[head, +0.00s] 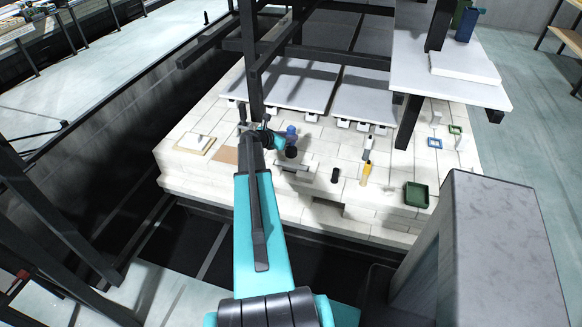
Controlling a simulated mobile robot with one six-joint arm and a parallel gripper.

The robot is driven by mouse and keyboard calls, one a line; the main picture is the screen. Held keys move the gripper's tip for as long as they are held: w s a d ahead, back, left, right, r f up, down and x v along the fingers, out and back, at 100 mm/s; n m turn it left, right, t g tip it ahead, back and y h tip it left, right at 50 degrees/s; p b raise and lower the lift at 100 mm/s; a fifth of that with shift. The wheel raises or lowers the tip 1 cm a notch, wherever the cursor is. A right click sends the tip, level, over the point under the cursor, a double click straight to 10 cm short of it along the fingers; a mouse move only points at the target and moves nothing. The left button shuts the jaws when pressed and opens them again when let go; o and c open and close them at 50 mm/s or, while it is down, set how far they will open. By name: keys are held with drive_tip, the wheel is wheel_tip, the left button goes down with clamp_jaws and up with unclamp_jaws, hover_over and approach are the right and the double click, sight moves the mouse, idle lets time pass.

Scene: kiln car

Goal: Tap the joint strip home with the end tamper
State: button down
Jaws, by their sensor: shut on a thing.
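My arm reaches over the pale brick deck (230,185) of the kiln car. My gripper (290,151) is at the end of the teal wrist, above the deck's near part. It is small here and partly hidden by my own links. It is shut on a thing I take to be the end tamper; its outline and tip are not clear. A blue piece (291,132) shows just behind the gripper; I cannot tell whether it touches it. A narrow grey strip (293,168), perhaps the joint strip, lies in the deck just below the gripper. I cannot tell how deep it sits.
A yellow-handled tool (366,174), a dark cylinder (335,175) and a green tray (417,194) are right of the gripper. A pale block on a board (196,144) lies left. Dark posts (250,50) and white shelves (450,85) rise above the deck. A dark gap runs before it.

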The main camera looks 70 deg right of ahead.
drive_tip(key=shift+r+p, duration=1.2)
drive_tip(key=shift+r, duration=0.7)
drive_tip(key=b, duration=0.3)
hover_over(290, 149)
drive_tip(key=shift+w+a+f, duration=0.1)
drive_tip(key=shift+w+f, duration=0.05)
drive_tip(key=shift+f, duration=2.55)
wheel_tip(290, 149, down, 5)
drive_tip(key=b, duration=0.3)
drive_tip(key=shift+f, duration=0.35)
drive_tip(key=shift+a+r, duration=0.1)
drive_tip(key=shift+a, duration=0.05)
